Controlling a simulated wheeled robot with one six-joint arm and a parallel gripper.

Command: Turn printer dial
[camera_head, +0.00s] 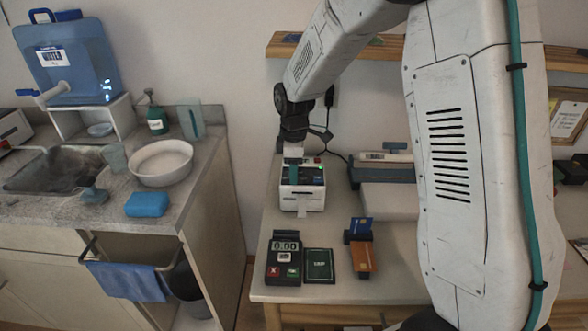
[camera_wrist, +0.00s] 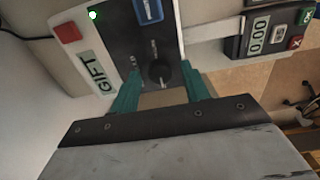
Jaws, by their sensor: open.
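The printer (camera_head: 301,199) is a small white box with a dark top panel, standing on the wooden bench, with a paper strip out of its front. My gripper (camera_head: 294,168) is over the printer, pointing down. In the wrist view its two teal fingers (camera_wrist: 161,78) are apart, with the dial between and just ahead of their tips. I cannot tell whether either finger touches the dial.
A card terminal (camera_head: 285,259), a dark green card pad (camera_head: 319,265) and an orange card holder with a blue card (camera_head: 360,248) lie in front of the printer. A grey device (camera_head: 383,172) is to its right. A sink counter (camera_head: 190,190) stands at left, across a gap.

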